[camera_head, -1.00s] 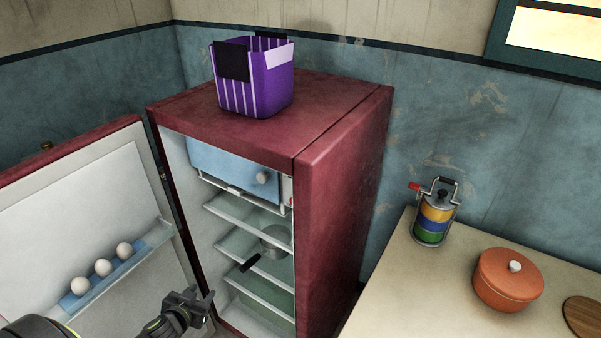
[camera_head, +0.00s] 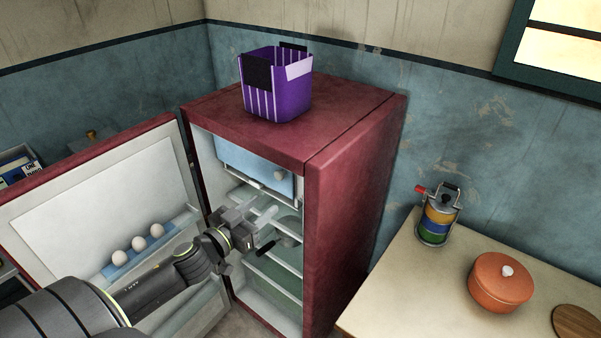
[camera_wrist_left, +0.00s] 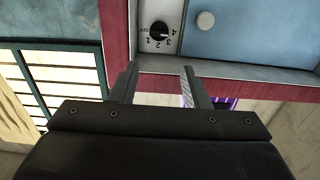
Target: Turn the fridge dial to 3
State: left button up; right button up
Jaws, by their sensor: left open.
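The fridge dial (camera_wrist_left: 159,30) is a small black knob on a white panel in the left wrist view, ringed by OFF and the numbers 1 to 4. Its pointer is too small to read surely. In the head view the dial is hidden. My left gripper (camera_wrist_left: 158,82) is open and empty, its fingers apart and in line with the dial but not around it. In the head view my left gripper (camera_head: 258,228) is at the open front of the red fridge (camera_head: 350,180), before the shelves. My right gripper is out of view.
The fridge door (camera_head: 100,190) stands open at left with several eggs in its rack. A light blue freezer flap (camera_head: 250,168) is beside the dial. A purple basket (camera_head: 275,90) stands on the fridge. A counter at right holds an orange pot (camera_head: 498,285) and a striped canister (camera_head: 437,222).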

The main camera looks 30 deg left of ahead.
pick_arm(q)
jog(key=w+d+b, duration=0.1)
jog(key=w+b, duration=0.1)
jog(key=w, duration=1.3)
jog(key=shift+w+d, duration=0.15)
jog(key=shift+d, duration=0.05)
jog(key=c, duration=0.7)
jog(key=shift+b, duration=0.3)
